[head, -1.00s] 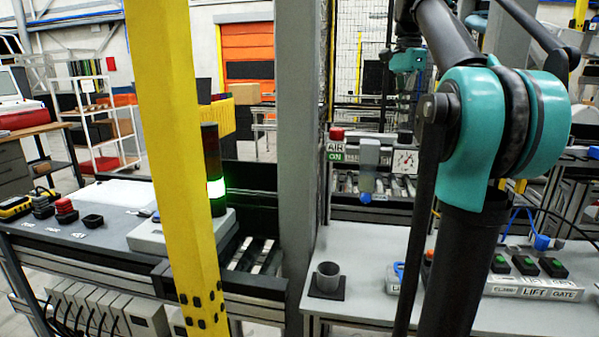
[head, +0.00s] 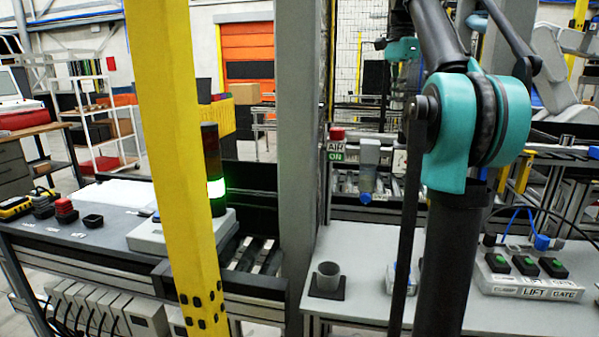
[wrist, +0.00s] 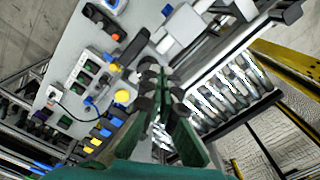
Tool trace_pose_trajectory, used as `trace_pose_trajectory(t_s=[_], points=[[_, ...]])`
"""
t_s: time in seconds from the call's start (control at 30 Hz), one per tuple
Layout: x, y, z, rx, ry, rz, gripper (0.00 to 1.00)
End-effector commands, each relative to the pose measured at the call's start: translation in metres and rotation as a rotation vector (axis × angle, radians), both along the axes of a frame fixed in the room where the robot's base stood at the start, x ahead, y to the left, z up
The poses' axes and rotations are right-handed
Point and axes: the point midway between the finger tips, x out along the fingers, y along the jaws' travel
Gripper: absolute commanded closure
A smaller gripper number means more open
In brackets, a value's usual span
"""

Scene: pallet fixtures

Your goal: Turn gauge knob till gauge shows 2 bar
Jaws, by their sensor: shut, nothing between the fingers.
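The gauge dial is not visible in the head view; my arm blocks the place beside the air unit. I cannot make out the gauge knob in either view. My gripper (wrist: 163,82) is shut and empty in the wrist view, above the bench and apart from the things below it. In the head view the gripper's fingers cannot be made out.
A button box marked CLAMP, LIFT and GATE (head: 528,292) sits on the right of the grey bench (head: 345,250). A yellow post (head: 180,150) and a grey column (head: 300,150) rise in front. A roller conveyor (wrist: 222,98) runs beside the bench.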

Motion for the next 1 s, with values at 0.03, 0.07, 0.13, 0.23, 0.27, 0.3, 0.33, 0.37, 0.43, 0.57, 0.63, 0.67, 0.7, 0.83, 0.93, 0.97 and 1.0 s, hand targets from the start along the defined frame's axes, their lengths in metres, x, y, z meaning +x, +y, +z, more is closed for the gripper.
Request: trace_pose_trajectory(t_s=[0.03,0.07,0.13,0.23,0.27,0.3,0.33,0.37,0.43,0.57,0.63,0.67,0.7,0.83,0.93,0.97,1.0], points=[[0.000,0.000,-0.004,0.000,0.000,0.000,1.00],[0.000,0.000,-0.006,0.000,0.000,0.000,1.00],[-0.001,0.000,-0.015,0.000,0.000,0.000,1.00],[0.000,0.000,-0.027,0.000,0.000,0.000,1.00],[-0.001,0.000,-0.031,0.000,0.000,0.000,1.00],[-0.001,0.000,-0.036,0.000,0.000,0.000,1.00],[-0.001,0.000,-0.039,0.000,0.000,0.000,1.00],[0.000,0.000,-0.043,0.000,0.000,0.000,1.00],[0.000,0.000,-0.050,0.000,0.000,0.000,1.00],[0.000,0.000,-0.059,0.000,0.000,0.000,1.00],[0.000,0.000,-0.063,0.000,0.000,0.000,1.00],[0.000,0.000,-0.064,0.000,0.000,0.000,1.00],[0.000,0.000,-0.065,0.000,0.000,0.000,1.00],[0.000,0.000,-0.066,0.000,0.000,0.000,1.00],[0.000,0.000,-0.066,0.000,0.000,0.000,1.00],[0.000,0.000,-0.066,0.000,0.000,0.000,1.00],[0.000,0.000,-0.066,0.000,0.000,0.000,1.00]])
